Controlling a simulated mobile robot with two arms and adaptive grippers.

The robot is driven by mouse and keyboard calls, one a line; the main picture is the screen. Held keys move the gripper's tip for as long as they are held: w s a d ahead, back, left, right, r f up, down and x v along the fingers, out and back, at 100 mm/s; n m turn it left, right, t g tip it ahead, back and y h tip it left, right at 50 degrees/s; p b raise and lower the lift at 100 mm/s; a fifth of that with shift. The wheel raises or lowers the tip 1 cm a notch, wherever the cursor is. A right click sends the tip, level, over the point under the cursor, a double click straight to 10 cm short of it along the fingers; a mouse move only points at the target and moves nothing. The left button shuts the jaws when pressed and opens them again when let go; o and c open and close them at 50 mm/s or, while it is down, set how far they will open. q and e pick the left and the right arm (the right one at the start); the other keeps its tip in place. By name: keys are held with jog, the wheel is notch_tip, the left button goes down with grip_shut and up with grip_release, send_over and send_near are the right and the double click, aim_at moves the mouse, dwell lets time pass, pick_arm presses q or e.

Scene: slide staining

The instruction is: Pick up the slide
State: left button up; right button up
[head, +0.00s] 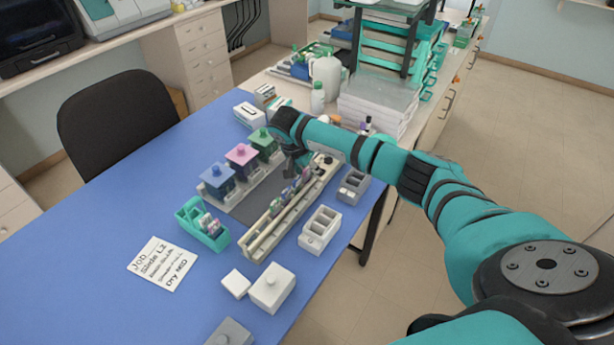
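Small slides with coloured ends (210,222) stand in a teal holder (190,213) on the blue table. More narrow, coloured pieces that look like slides (288,196) stand along a long pale rack (262,245) to the right of the holder. My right gripper (291,168) points down above the far part of this rack, behind the coloured pieces. Its fingers are small and dark, so I cannot tell whether they are open or touch anything. My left gripper is out of view.
A handwritten card (162,264) lies left. White containers (272,289) stand near the front edge. The table's left part is clear.

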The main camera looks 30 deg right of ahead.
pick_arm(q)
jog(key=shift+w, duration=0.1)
pick_arm(e)
grip_shut()
dwell(0.3)
